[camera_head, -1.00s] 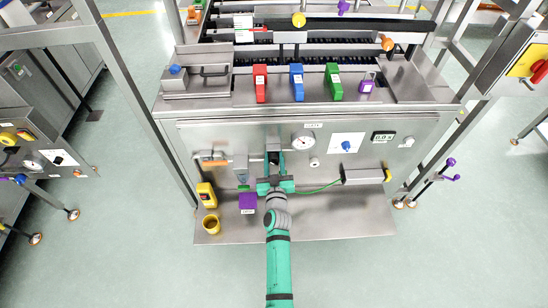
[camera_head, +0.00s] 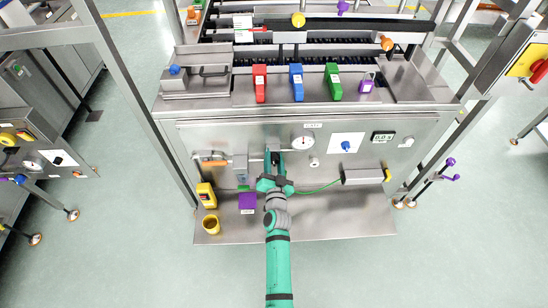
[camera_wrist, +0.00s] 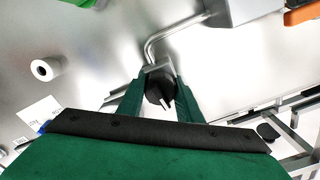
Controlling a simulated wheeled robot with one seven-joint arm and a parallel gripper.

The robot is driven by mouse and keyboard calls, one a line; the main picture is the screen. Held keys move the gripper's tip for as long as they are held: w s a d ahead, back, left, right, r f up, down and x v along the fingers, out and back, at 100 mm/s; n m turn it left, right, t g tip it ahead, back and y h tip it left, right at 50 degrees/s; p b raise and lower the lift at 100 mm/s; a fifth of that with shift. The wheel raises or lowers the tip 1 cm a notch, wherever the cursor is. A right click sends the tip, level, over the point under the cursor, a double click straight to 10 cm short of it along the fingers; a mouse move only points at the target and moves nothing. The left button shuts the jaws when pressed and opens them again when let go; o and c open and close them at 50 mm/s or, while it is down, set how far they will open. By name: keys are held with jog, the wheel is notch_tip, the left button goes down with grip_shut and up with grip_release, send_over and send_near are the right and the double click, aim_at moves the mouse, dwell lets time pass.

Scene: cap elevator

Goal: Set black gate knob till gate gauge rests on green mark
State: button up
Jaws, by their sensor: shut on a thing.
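My gripper (camera_head: 274,160) reaches the front of the steel panel (camera_head: 230,136), left of a round white gauge. In the wrist view, the two green fingers (camera_wrist: 158,97) stand on either side of the black knob (camera_wrist: 157,86) and are shut on it. A white line shows on the knob's face. In the head view, the gripper mostly hides the knob. The gauge (camera_head: 303,142) has a white dial; its needle and any green mark are too small to read.
A bent metal pipe (camera_wrist: 160,42) runs close to the knob.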

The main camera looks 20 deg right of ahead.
jog(key=shift+m, duration=0.6)
jog(key=shift+s+a+f, duration=0.1)
jog(key=o, duration=1)
jog(key=shift+o, duration=0.2)
jog(key=v, duration=1)
jog(key=shift+s, duration=0.4)
